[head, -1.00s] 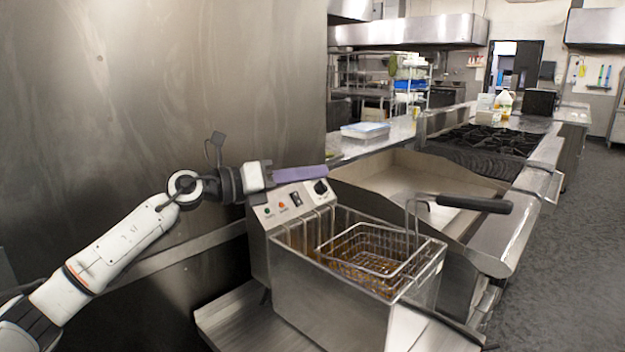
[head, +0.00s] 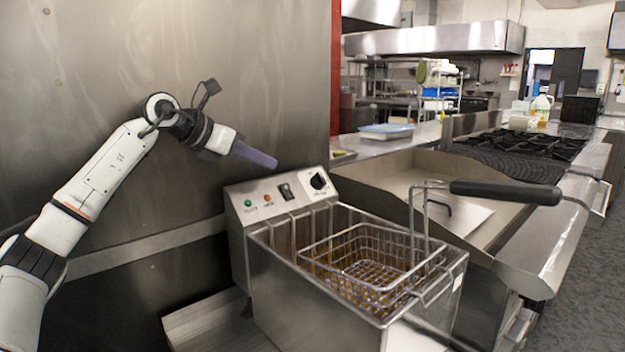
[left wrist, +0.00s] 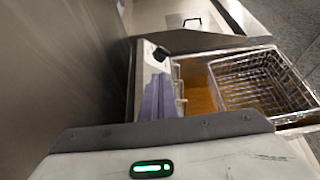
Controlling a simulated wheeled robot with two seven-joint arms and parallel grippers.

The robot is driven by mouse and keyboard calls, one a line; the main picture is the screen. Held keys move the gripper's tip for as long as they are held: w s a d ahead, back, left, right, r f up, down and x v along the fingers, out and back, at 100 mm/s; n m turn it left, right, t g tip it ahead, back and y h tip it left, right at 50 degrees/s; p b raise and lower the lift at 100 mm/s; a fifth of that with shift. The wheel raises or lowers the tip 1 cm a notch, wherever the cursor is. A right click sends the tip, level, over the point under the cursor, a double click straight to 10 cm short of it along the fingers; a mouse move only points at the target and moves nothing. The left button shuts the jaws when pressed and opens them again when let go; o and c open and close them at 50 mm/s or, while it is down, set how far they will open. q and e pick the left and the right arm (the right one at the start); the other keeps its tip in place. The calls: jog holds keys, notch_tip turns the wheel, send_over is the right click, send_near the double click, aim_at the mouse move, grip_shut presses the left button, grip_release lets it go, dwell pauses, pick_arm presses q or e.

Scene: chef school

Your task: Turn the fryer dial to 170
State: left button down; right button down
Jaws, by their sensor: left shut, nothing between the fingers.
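The fryer (head: 315,285) stands in the middle of the head view, with a sloped control panel (head: 265,206) at its back. The black fryer dial (head: 318,181) is at the panel's right end; its numbers are too small to read. My left gripper (head: 272,162) is shut and empty, its purple fingers above and left of the dial, apart from it. In the left wrist view the purple fingers (left wrist: 158,100) show beside the panel, with the dark dial (left wrist: 160,54) beyond their tips. My right gripper is not in view.
A wire basket (head: 365,265) with a black handle (head: 505,191) sits in the fryer and sticks out to the right. A black switch (head: 286,191) and green and orange lights are left of the dial. A steel wall (head: 150,60) rises behind my left arm.

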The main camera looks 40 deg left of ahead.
pick_arm(q)
jog(key=p+x, duration=0.2)
jog(key=x, duration=0.1)
jog(key=shift+w+d+r, duration=0.15)
jog(key=shift+w+d, duration=0.05)
jog(key=shift+w, duration=0.2)
jog(key=p, duration=0.2)
send_near(316, 174)
jog(key=f, duration=0.1)
jog(key=w+f, duration=0.1)
jog(key=shift+d+f, duration=0.25)
jog(key=shift+f, duration=0.1)
jog(key=w, duration=0.3)
jog(key=shift+w+d+f+p, duration=0.1)
jog(key=shift+w+p, duration=0.05)
jog(key=shift+p, duration=0.25)
jog(key=shift+w+f, duration=0.1)
jog(key=shift+w, duration=0.3)
